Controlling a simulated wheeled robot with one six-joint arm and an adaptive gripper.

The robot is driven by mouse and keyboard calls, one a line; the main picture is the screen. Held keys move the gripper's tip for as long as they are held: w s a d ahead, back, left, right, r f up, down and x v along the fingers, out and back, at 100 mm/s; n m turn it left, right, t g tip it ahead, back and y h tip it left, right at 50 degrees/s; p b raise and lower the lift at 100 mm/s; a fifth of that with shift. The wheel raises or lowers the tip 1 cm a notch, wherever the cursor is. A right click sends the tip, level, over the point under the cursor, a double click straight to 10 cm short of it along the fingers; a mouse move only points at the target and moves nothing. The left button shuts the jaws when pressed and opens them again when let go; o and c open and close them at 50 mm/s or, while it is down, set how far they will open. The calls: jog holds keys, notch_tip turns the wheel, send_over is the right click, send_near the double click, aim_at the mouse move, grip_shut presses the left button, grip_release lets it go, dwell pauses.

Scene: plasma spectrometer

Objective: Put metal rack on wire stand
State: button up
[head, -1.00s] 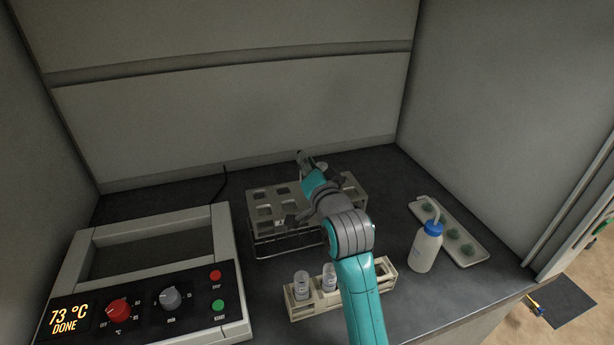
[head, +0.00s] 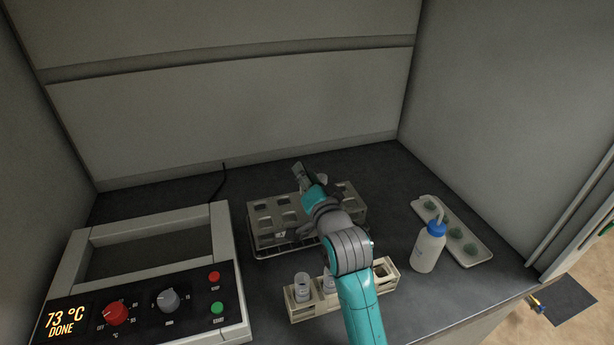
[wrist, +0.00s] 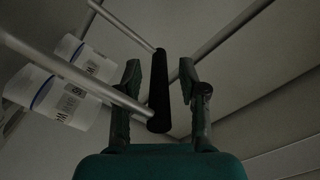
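The pale metal rack (head: 266,227), with rows of square holes, sits low on the wire stand (head: 262,253) at the back middle of the bench in the head view. Thin wires show around its base; my arm hides part of its middle. In the wrist view, the rack's black handle (wrist: 159,92) on metal rods lies between my gripper's (wrist: 160,78) fingers. Gaps show on both sides of the handle, so the fingers look open around it. White labelled vials (wrist: 66,97) show at left there.
A heater unit (head: 222,240) reading 73 °C DONE stands at left. A beige vial rack (head: 304,311) is at the front, partly behind my arm. A blue-capped wash bottle (head: 428,250) and a tray (head: 477,249) with green items are at right.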

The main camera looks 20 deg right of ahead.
jog(key=s, duration=0.7)
jog(key=shift+s, duration=0.3)
jog(key=shift+r, duration=0.15)
